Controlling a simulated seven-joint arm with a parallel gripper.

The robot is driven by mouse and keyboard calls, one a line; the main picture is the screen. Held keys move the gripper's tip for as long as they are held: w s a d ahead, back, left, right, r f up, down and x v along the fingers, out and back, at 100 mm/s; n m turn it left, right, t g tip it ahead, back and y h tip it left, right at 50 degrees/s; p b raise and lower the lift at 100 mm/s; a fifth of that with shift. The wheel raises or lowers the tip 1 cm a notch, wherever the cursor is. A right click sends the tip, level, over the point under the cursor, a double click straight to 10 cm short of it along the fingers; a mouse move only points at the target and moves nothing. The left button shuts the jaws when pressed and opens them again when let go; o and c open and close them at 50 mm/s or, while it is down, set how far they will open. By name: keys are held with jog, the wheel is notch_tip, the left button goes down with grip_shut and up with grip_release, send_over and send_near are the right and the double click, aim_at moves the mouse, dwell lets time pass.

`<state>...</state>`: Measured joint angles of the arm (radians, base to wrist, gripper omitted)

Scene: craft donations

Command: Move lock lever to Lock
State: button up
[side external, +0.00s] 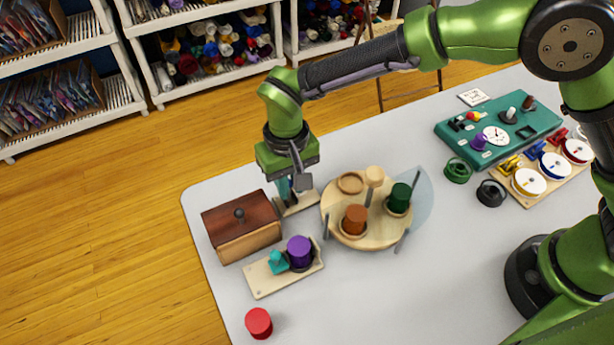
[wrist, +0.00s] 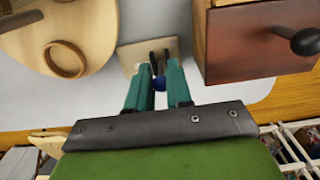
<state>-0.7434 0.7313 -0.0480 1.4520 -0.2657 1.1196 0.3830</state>
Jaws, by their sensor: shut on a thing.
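A small pale wooden plate (side external: 298,204) lies on the table between the brown box and the round board. My gripper (side external: 287,192) points down over the plate. The fingers hide much of the lever, and no Lock marking can be read.
A brown wooden box (side external: 242,228) with a dark knob stands close at the left. A round wooden board (side external: 370,237) with coloured cylinders and posts is close at the right. A peg board (side external: 264,284) lies in front. The table's front middle is clear.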

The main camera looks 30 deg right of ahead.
jog(key=shift+s+f, duration=0.25)
jog(key=shift+s, duration=0.1)
jog(key=shift+s+f, duration=0.1)
jog(key=shift+s, duration=0.6)
jog(key=o, duration=0.7)
jog(key=shift+w, duration=0.1)
jog(key=shift+w, duration=0.1)
jog(key=shift+r, duration=3.85)
